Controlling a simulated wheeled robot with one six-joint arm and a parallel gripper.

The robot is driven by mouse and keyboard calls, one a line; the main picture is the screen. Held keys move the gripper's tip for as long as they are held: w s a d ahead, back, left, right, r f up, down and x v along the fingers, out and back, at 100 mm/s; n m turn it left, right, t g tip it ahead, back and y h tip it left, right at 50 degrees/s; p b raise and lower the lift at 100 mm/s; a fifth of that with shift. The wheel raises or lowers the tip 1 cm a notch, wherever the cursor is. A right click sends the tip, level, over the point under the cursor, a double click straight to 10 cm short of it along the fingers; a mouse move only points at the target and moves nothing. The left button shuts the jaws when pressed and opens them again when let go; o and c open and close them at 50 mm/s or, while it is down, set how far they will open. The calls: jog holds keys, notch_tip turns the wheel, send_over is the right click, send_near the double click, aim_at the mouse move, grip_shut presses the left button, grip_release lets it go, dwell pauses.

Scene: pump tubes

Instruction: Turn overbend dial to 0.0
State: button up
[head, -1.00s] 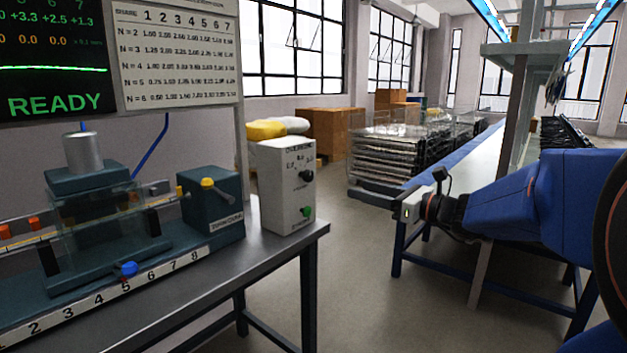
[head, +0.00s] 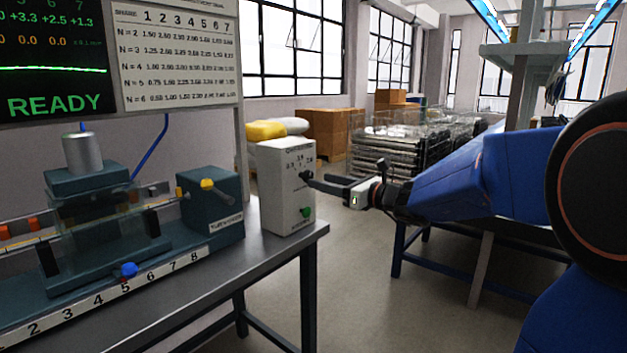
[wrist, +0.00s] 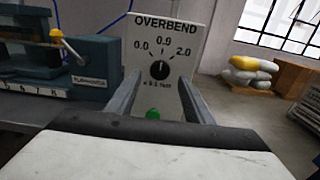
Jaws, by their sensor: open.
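The overbend dial is a round black knob (wrist: 159,69) on the front of a white box (head: 286,200). In the wrist view its scale reads 0.0 at left, 0.9 at top and 2.0 at right, and its pale pointer mark points up, close to 0.9. My gripper (head: 316,182) reaches in from the right in the head view. In the wrist view my gripper (wrist: 158,90) is open, its two fingers to the left and right of the knob, with nothing held. Whether the fingertips touch the knob I cannot tell. The head view partly hides the knob behind the fingers.
A green button (head: 305,212) sits below the dial, and shows between the fingers in the wrist view (wrist: 152,113). A dark machine (head: 212,200) with a yellow-knobbed lever stands left of the box on the metal table (head: 200,285).

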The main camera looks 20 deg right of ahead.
aim_at(305, 176)
jog(key=shift+x, duration=2.35)
jog(key=c, duration=1)
